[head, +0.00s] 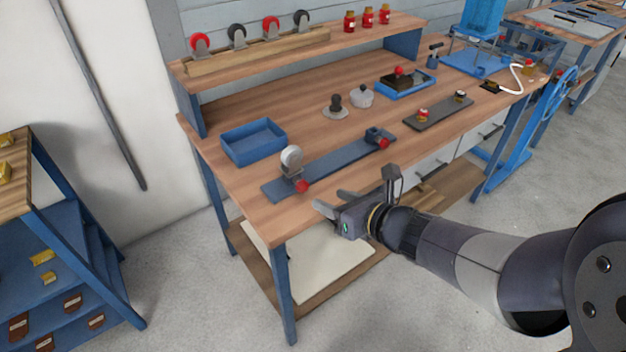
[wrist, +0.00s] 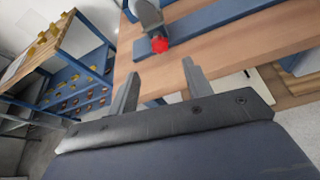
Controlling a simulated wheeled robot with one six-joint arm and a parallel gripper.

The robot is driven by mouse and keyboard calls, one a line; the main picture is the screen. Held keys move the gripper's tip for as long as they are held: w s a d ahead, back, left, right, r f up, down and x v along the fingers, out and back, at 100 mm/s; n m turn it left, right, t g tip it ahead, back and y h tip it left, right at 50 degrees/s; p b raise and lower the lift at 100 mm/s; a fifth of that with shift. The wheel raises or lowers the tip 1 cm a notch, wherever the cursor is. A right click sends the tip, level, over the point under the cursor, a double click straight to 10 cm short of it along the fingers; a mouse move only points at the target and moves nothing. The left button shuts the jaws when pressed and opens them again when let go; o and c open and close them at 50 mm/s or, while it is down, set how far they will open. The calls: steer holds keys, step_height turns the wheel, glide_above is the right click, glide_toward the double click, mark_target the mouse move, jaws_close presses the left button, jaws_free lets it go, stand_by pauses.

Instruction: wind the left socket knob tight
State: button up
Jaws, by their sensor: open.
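The left socket's red knob (head: 302,186) is at the near left end of a long blue bar (head: 336,168) on the bench. A caster with a pale grey wheel (head: 292,157) stands upright in that socket. In the wrist view the knob (wrist: 160,45) shows ahead of the fingers, with the caster (wrist: 147,12) behind it. My gripper (head: 330,199) is open and empty at the bench's front edge, right of the knob and apart from it. Both fingers (wrist: 160,72) show in the wrist view. A second red knob (head: 382,143) is on the right socket, which holds no wheel.
A blue tray (head: 252,143) stands left of the bar. A dark strip (head: 438,111) with small jars lies right. The shelf (head: 300,48) holds several casters and red jars.

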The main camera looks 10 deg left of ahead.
mark_target(305, 188)
steer(key=x, duration=0.8)
steer(key=shift+w+a+f+b, duration=0.15)
steer(key=shift+a+b, duration=0.15)
steer(key=shift+b, duration=0.1)
steer(key=c, duration=1)
steer(key=shift+w+d+m+g+y, duration=0.1)
steer(key=shift+m+g+y, duration=0.4)
steer(key=shift+m, duration=0.5)
steer(key=shift+f+m+g+y, duration=0.1)
steer(key=shift+m+g+y, duration=0.3)
steer(key=shift+m+y, duration=0.5)
steer(key=shift+m, duration=0.3)
